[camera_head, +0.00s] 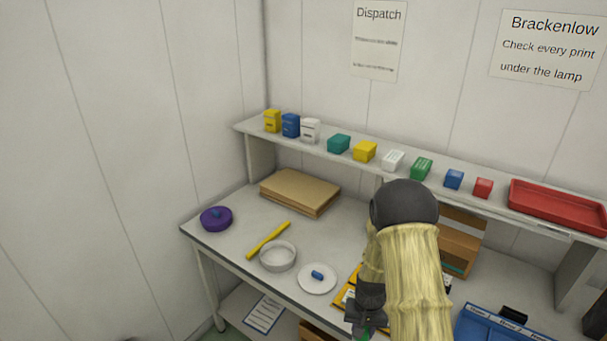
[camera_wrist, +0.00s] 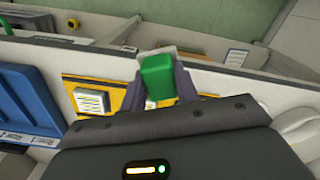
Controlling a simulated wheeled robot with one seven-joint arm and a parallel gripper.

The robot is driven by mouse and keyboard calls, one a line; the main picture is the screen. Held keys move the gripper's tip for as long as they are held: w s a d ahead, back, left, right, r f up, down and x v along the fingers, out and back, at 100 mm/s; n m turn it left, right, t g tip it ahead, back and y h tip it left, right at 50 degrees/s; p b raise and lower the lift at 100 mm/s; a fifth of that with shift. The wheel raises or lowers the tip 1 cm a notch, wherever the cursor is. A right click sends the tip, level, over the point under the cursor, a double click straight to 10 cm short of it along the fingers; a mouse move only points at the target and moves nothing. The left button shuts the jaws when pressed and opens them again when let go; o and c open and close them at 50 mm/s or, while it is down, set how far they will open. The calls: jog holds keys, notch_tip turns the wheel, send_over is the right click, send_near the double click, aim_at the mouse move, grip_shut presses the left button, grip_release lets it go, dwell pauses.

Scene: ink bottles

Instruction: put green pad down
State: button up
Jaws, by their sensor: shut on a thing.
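The green pad (camera_wrist: 157,78) is held between the fingers of my gripper (camera_wrist: 158,88) in the wrist view. In the head view my gripper (camera_head: 366,318) is low at the front of the bench, with a bit of green showing beneath it at the picture's bottom edge. A yellow board (camera_head: 341,299) with white labels lies on the bench beside and partly behind my arm. It also shows in the wrist view (camera_wrist: 118,92), under the gripper. I cannot tell whether the pad touches any surface.
A white dish (camera_head: 317,290) holding a blue piece, a white bowl (camera_head: 278,268), a yellow stick (camera_head: 268,241) and a purple round thing (camera_head: 216,224) stand to the left. A blue tray (camera_head: 490,330) lies to the right. The shelf (camera_head: 240,126) behind carries several small boxes and a red tray (camera_head: 556,206).

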jog(key=f+n, duration=0.1)
jog(key=a+f+n, duration=0.1)
jog(key=f, duration=0.1)
jog(key=shift+w, duration=0.2)
jog(key=shift+s+d, duration=0.1)
jog(key=shift+s, duration=0.05)
dwell(0.3)
